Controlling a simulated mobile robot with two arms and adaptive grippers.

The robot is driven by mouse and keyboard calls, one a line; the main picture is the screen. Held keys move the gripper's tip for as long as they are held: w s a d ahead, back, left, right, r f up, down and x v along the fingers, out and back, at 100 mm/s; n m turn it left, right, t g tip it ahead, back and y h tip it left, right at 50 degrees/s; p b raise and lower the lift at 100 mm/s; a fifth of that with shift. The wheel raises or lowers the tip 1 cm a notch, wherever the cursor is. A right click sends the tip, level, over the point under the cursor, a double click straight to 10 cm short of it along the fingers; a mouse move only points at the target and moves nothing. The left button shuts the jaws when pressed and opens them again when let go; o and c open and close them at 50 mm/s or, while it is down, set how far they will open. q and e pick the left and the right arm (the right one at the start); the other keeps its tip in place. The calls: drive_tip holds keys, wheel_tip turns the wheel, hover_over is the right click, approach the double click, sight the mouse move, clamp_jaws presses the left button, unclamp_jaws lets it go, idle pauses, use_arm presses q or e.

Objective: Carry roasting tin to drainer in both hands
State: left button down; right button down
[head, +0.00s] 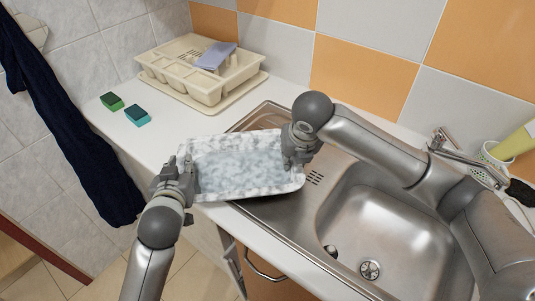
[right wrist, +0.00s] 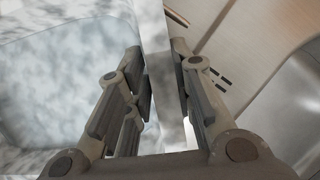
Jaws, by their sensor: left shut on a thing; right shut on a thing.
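The roasting tin (head: 240,166) is a white and grey marbled rectangular tray, held over the counter edge and the left part of the sink unit. My left gripper (head: 178,180) is shut on its left end. My right gripper (head: 293,152) is shut on its right end. In the right wrist view, the tin's wall (right wrist: 158,70) stands between the two fingers of my right gripper (right wrist: 160,85). The drainer (head: 200,72) is a cream rack on a tray at the back of the counter, beyond the tin and apart from it.
A lilac object (head: 216,55) lies in the drainer. A green sponge (head: 111,101) and a teal sponge (head: 137,115) lie left of it on the white counter. The sink bowl (head: 385,230) and tap (head: 455,152) are at the right. A dark cloth (head: 60,120) hangs at the left.

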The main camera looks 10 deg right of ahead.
use_arm(q)
drive_tip(key=shift+a+f+b, duration=0.2)
drive_tip(key=shift+f+b, duration=0.2)
drive_tip(key=shift+f, duration=0.15)
use_arm(e)
drive_tip(key=shift+d+f, duration=0.2)
drive_tip(key=shift+f, duration=0.4)
use_arm(q)
drive_tip(key=c, duration=1.7)
unclamp_jaws()
drive_tip(key=shift+f, duration=0.1)
use_arm(e)
drive_tip(key=c, duration=1.7)
unclamp_jaws()
drive_tip(key=shift+f, duration=0.1)
use_arm(q)
drive_tip(key=o, duration=0.5)
drive_tip(key=shift+c, duration=0.2)
use_arm(e)
drive_tip(key=o, duration=0.4)
use_arm(q)
drive_tip(key=shift+d, duration=0.15)
use_arm(e)
drive_tip(key=shift+o, duration=0.2)
drive_tip(key=shift+a, duration=0.1)
use_arm(q)
drive_tip(key=shift+s, duration=0.1)
